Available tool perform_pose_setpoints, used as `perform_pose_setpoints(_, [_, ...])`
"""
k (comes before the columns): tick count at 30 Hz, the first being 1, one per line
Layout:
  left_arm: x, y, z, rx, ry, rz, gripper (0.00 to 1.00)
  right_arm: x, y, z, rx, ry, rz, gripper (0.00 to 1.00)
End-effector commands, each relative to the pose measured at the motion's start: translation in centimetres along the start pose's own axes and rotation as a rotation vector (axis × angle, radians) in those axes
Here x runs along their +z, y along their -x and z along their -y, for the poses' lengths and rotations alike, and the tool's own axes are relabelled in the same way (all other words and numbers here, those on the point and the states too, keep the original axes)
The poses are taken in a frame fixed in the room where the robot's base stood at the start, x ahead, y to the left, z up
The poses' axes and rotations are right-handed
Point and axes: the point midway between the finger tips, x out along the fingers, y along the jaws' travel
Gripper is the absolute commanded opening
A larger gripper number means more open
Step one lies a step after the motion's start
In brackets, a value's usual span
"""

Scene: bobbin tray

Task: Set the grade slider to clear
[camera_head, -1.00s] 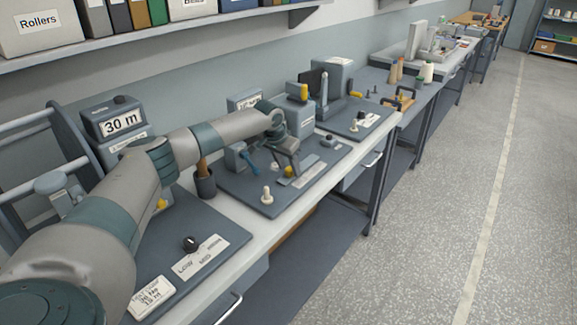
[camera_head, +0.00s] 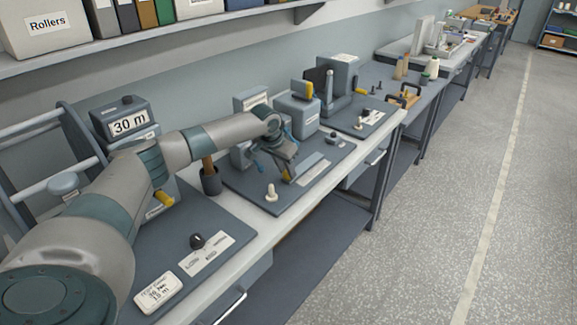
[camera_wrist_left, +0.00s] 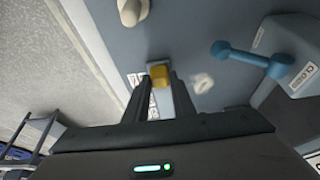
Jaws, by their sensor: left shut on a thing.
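The grade slider is a short track with a yellow knob (camera_head: 287,177) on a dark grey board (camera_head: 246,185). In the wrist view the yellow knob (camera_wrist_left: 159,76) sits between my left fingertips, near the end of the pale slot. My left gripper (camera_head: 284,168) is shut on this knob; it also shows in the wrist view (camera_wrist_left: 158,82). A white label strip (camera_head: 314,173) lies beside the track. Its words are too small to read, and my fingers partly cover the slider. My right gripper is not in view.
A white peg (camera_head: 271,193) stands near the board's front edge. A dark cup (camera_head: 210,181) stands left of the board. A black dial (camera_head: 197,241) is on the nearer board.

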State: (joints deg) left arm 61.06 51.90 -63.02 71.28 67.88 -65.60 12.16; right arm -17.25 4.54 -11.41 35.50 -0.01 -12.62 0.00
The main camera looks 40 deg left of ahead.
Motion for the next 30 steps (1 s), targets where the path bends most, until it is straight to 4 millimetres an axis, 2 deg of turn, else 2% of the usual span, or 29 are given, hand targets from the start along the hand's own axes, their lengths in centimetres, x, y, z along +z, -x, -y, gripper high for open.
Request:
perform_pose_setpoints(3, [0.0, 0.0, 0.0, -0.001, 0.000, 0.000, 0.00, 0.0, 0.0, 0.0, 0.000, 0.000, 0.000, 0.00])
perform_pose_setpoints(4, [0.0, 0.0, 0.0, -0.001, 0.000, 0.000, 0.30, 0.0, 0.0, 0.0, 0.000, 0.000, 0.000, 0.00])
perform_pose_setpoints(6, [0.0, 0.0, 0.0, -0.001, 0.000, 0.000, 0.42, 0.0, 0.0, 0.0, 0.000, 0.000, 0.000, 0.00])
perform_pose_setpoints(20, [0.0, 0.5, 0.1, -0.001, 0.000, -0.001, 0.42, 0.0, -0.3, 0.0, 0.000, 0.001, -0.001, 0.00])
perform_pose_setpoints(26, [0.0, 2.6, 0.1, -0.001, 0.000, -0.003, 0.42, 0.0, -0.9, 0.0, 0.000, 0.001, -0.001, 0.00])
perform_pose_setpoints(30, [0.0, 4.9, 0.1, -0.001, 0.000, -0.003, 0.42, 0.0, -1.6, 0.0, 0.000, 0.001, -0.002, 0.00])
